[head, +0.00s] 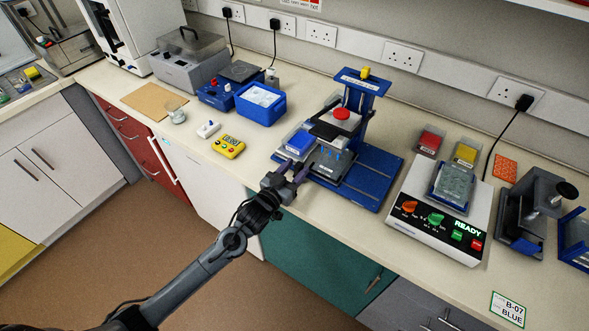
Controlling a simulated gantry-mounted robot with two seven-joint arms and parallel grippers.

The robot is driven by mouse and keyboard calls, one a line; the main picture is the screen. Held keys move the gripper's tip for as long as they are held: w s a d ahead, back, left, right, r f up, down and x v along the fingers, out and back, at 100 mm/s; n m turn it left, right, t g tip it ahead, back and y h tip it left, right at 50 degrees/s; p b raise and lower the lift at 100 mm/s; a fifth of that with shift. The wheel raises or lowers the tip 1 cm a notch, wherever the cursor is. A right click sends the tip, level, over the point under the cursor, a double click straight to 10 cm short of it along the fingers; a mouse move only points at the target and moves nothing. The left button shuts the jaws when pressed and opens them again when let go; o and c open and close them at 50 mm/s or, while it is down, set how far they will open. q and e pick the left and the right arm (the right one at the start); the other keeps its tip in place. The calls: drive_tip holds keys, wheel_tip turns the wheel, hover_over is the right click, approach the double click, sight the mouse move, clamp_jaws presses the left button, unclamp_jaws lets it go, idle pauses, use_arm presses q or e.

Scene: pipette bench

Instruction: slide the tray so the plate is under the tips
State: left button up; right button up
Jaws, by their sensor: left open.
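A blue pipetting stand (373,180) stands near the front of the bench, with a red-knobbed head (342,114) on its column. Small blue tips (337,155) show below the head, above a dark grey block. A blue plate (299,142) sits on a pale tray (284,153) at the left of the stand, left of the tips rather than under them. My left gripper (292,169) is open at the front left of the stand, close to the tray's near side; I cannot tell if it touches. My right gripper is not in view.
A yellow timer (228,146) and a blue tub (260,103) are to the left. A white READY console (440,210) is to the right, with a red box (430,140) and a yellow box behind. Bare bench lies in front of the stand.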

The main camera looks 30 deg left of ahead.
use_arm(q)
drive_tip(key=s, duration=1)
drive_tip(key=shift+s+p, duration=0.35)
drive_tip(key=shift+p, duration=0.1)
drive_tip(key=shift+a, duration=0.1)
drive_tip(key=s+d+f+m+g, duration=0.1)
drive_tip(key=s+d+f+g, duration=0.2)
drive_tip(key=s+g, duration=0.3)
drive_tip(key=s+d+f+g, duration=0.2)
drive_tip(key=s+d+g, duration=0.1)
drive_tip(key=s, duration=0.6)
drive_tip(key=s+d+f+m+g, duration=0.1)
drive_tip(key=s+d+f+g, duration=0.3)
drive_tip(key=s, duration=0.3)
wheel_tip(320, 180, up, 32)
drive_tip(key=g+p, duration=0.1)
drive_tip(key=p, duration=3)
drive_tip(key=shift+s+a, duration=0.3)
drive_tip(key=shift+s, duration=0.15)
drive_tip(key=shift+f, duration=0.15)
